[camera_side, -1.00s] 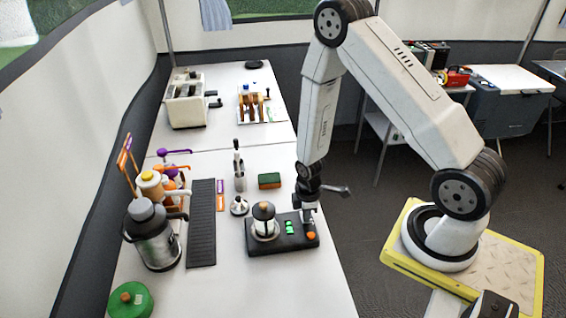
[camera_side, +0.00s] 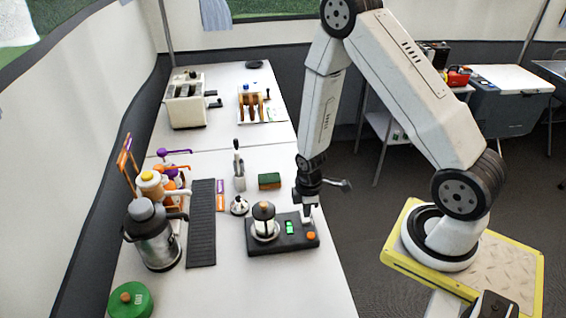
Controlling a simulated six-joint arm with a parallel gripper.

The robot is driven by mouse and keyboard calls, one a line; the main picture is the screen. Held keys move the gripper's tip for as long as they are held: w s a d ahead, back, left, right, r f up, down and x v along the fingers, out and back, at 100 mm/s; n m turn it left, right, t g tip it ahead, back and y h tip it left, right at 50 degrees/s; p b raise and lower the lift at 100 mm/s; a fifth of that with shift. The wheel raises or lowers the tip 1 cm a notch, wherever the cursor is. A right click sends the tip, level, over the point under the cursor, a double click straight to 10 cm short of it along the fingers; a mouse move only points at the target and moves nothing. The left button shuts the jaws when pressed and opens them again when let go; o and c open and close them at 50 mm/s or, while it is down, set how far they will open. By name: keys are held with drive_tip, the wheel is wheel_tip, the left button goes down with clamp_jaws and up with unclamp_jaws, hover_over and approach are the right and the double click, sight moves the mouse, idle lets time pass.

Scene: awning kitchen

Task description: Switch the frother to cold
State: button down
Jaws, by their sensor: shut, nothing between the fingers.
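The frother is a dark flat base (camera_side: 262,246) near the table's right edge, with a glass-and-metal jug (camera_side: 264,222) with a dark lid on its left part. A green switch or light (camera_side: 290,228) sits mid-base, and an orange knob (camera_side: 310,236) is at its front right corner. Its labels are too small to read, so I cannot tell which setting is cold. My gripper (camera_side: 308,215) points down over the back right of the base, behind the orange knob and right of the green part. It is shut and empty. I cannot tell whether its tips touch the base.
A black slatted mat (camera_side: 202,225), a steel flask (camera_side: 155,240) and a green round container (camera_side: 130,300) lie to the left. The front table area is clear.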

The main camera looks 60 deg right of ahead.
sight(306, 220)
wheel_tip(306, 220, up, 10)
idle(6.5)
drive_tip(key=s+a+r+m+t, duration=0.2)
drive_tip(key=s+a+r+m, duration=0.1)
drive_tip(key=a+r+m, duration=0.4)
wheel_tip(306, 220, up, 3)
drive_tip(key=shift+f+m+t, duration=0.1)
drive_tip(key=shift+m+t, duration=0.2)
drive_tip(key=shift+m, duration=0.7)
